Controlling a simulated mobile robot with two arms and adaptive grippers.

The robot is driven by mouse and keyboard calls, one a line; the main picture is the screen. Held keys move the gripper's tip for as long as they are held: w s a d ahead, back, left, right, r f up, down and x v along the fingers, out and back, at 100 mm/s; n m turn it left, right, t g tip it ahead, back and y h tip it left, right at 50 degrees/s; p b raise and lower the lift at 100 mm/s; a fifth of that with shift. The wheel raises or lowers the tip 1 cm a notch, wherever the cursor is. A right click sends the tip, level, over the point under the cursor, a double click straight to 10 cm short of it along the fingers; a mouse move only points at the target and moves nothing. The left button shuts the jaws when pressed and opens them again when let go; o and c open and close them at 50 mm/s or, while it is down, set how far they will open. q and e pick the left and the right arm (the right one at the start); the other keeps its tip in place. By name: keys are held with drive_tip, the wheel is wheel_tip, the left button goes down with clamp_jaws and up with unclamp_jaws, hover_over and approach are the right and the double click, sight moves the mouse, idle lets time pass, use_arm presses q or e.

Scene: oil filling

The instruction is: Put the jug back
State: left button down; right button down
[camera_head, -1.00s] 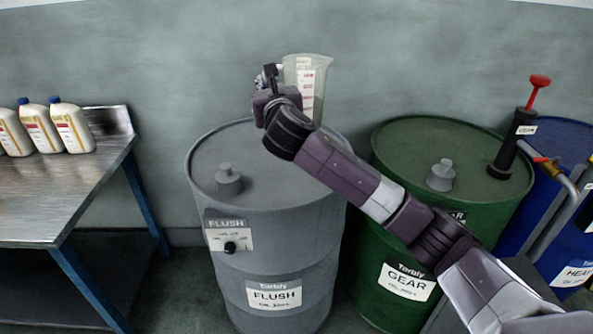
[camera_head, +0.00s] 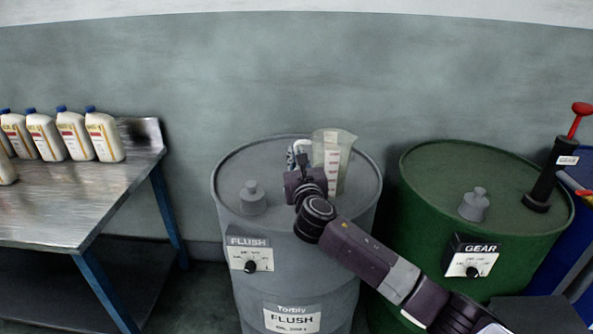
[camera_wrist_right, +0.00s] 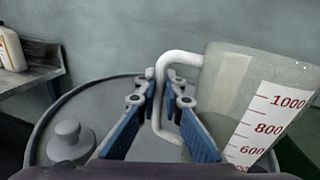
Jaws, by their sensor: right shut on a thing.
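The clear measuring jug (camera_head: 345,152) with red marks on a white strip is upright over the right part of the grey FLUSH drum's top (camera_head: 290,148). My right gripper (camera_head: 299,152) is shut on the jug's handle, on the jug's left side. In the right wrist view the blue fingers (camera_wrist_right: 161,88) close around the pale handle (camera_wrist_right: 160,112), and the jug (camera_wrist_right: 232,90) fills the right side. The jug's base is partly hidden, so I cannot tell whether it touches the lid. My left gripper is out of view.
The FLUSH drum's grey cap (camera_head: 253,198) is left of my gripper. The green GEAR drum (camera_head: 425,180) stands to the right, with a black pump with a red handle (camera_head: 553,172). A metal bench (camera_head: 75,205) with several white bottles (camera_head: 103,137) is at left.

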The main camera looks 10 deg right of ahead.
wheel_tip(320, 180, down, 4)
drive_tip(key=shift+f+b, duration=0.15)
drive_tip(key=shift+b, duration=0.2)
drive_tip(key=c, duration=2.5)
unclamp_jaws()
drive_tip(key=shift+f, duration=0.2)
drive_tip(key=o, duration=0.4)
drive_tip(key=shift+r, duration=0.15)
drive_tip(key=s, duration=0.8)
drive_tip(key=s+a, duration=0.1)
drive_tip(key=s, duration=0.3)
